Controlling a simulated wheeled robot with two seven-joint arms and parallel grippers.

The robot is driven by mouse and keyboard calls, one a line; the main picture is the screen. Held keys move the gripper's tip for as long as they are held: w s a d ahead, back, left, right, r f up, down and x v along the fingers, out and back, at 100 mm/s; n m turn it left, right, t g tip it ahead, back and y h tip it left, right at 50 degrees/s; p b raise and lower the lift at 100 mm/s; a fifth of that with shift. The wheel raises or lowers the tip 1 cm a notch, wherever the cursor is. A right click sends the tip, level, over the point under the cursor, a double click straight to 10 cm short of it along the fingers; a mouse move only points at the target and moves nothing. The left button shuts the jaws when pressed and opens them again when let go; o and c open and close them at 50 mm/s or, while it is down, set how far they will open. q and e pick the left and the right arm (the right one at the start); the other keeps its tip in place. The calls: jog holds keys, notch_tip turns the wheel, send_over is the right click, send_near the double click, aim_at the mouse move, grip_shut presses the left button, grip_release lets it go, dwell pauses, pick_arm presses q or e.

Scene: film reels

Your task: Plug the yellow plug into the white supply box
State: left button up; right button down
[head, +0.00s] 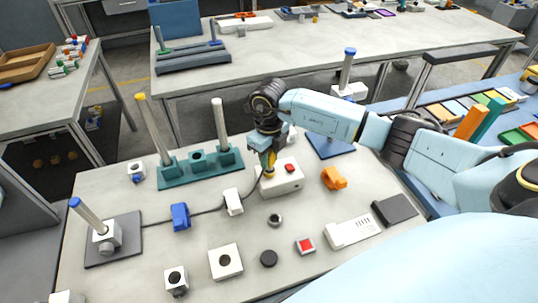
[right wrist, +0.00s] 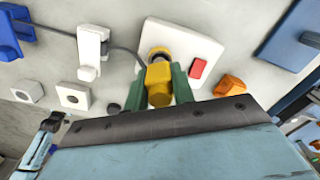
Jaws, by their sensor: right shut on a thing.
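The yellow plug (right wrist: 158,84) is held between the green fingers of my right gripper (right wrist: 160,88), which is shut on it. In the head view the plug (head: 268,172) points down at the left part of the white supply box (head: 286,183). In the right wrist view its front end meets a round yellow-rimmed socket in the box (right wrist: 203,47). I cannot tell how deep it sits. A red switch (head: 289,167) is beside it. What looks like part of my left arm shows at the lower left of the wrist view; its jaws are unclear.
A grey cable runs left from the plug through a white clip (head: 233,201) and a blue clip (head: 181,217). An orange clip (head: 334,179) stands right of the box. A teal rack with posts (head: 200,172) is at the left. The table's front holds several small parts.

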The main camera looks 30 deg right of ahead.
jog(key=shift+f+b, duration=0.8)
jog(key=shift+f, duration=0.35)
jog(key=c, duration=1.1)
grip_release()
jog(key=shift+r, duration=0.1)
notch_tip(320, 180, up, 13)
jog(key=shift+r, duration=0.2)
jog(key=shift+f, duration=0.1)
